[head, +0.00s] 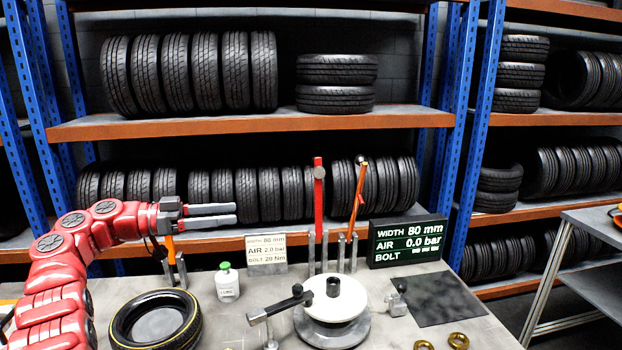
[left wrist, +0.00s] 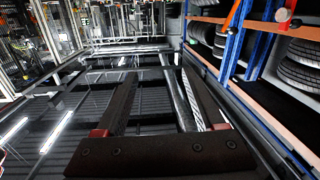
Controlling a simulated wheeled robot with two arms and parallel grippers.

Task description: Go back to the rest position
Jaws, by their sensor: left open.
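My red left arm comes in from the left in the head view, and its gripper (head: 234,214) points right, raised above the back of the workbench. Its two grey fingers are parallel with a gap between them, and nothing shows between them. In the left wrist view the left gripper (left wrist: 160,80) also shows as two dark fingers spread apart, with only the distant floor between them. My right gripper is not in view.
The workbench (head: 263,338) holds a tyre (head: 192,328), a white bottle (head: 227,283), a round white-topped stand (head: 334,303), upright tools, a display (head: 408,241), a dark mat (head: 437,299) and brass rings (head: 458,340). Tyre shelves (head: 250,128) stand behind. A side table (head: 598,222) is at right.

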